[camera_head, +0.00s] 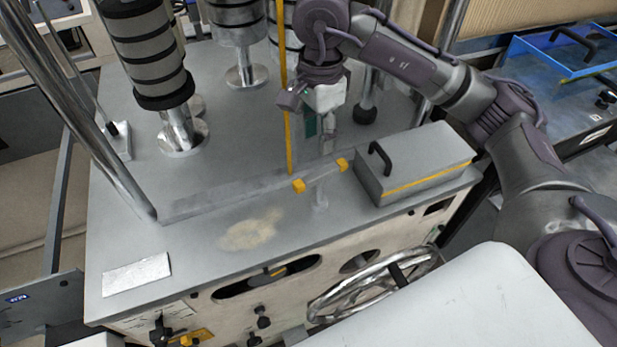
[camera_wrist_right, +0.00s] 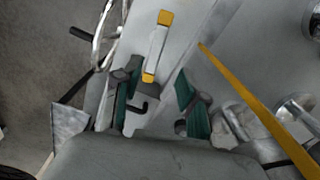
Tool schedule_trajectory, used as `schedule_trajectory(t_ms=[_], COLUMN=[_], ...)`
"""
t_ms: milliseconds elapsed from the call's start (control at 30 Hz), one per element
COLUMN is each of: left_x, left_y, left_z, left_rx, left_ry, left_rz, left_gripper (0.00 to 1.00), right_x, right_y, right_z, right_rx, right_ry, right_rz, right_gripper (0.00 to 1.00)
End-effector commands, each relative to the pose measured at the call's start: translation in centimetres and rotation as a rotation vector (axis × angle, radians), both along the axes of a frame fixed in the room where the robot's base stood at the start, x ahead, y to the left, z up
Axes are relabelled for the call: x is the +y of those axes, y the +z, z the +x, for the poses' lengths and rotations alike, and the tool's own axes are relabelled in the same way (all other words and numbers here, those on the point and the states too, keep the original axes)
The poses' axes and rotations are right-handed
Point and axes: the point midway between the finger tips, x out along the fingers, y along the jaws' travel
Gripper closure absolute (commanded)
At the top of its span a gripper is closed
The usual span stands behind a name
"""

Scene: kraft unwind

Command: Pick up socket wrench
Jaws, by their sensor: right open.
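A slim silver bar with a yellow band at each end (camera_head: 320,176) lies on the grey machine top, left of a grey box; it looks like the socket wrench. It also shows in the right wrist view (camera_wrist_right: 156,47), beyond my fingers. My right gripper (camera_head: 322,138) points down over the machine top, behind the bar in the head view. In the right wrist view its green-padded fingers (camera_wrist_right: 160,95) are apart, with nothing held between them. The gap between the gripper and the bar is hard to judge. My left gripper is out of view.
The grey box (camera_head: 420,165) with a black handle and yellow stripe stands close to the bar's right end. A thin yellow upright (camera_head: 287,90) and dark-banded rollers (camera_head: 145,50) stand behind. A chrome handwheel (camera_head: 375,285) is on the machine front. The front left top is mostly clear.

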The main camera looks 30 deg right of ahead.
Motion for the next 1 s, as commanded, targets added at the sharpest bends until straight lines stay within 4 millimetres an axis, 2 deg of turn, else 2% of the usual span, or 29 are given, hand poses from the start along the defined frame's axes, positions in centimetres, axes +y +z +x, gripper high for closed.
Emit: schedule_trajectory(t_ms=[167,400,667,833,1000], left_x=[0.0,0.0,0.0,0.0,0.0], left_y=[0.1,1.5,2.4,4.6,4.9], left_z=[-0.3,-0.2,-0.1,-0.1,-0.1], left_rx=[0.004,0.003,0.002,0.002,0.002], left_ry=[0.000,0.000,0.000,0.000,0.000], left_rz=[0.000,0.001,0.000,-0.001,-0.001], left_gripper=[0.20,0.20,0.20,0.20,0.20], right_x=[-0.1,-0.2,-0.3,-0.7,-0.6], right_y=[-2.7,-6.8,-8.8,-11.0,-13.2], right_z=[-0.1,-0.1,0.0,0.2,0.2], right_rx=[0.008,0.006,0.005,0.007,0.003], right_ry=[-0.004,-0.006,-0.006,-0.007,-0.005], right_rz=[-0.001,-0.002,-0.002,-0.002,0.000], right_gripper=[0.58,0.58,0.58,0.58,0.58])
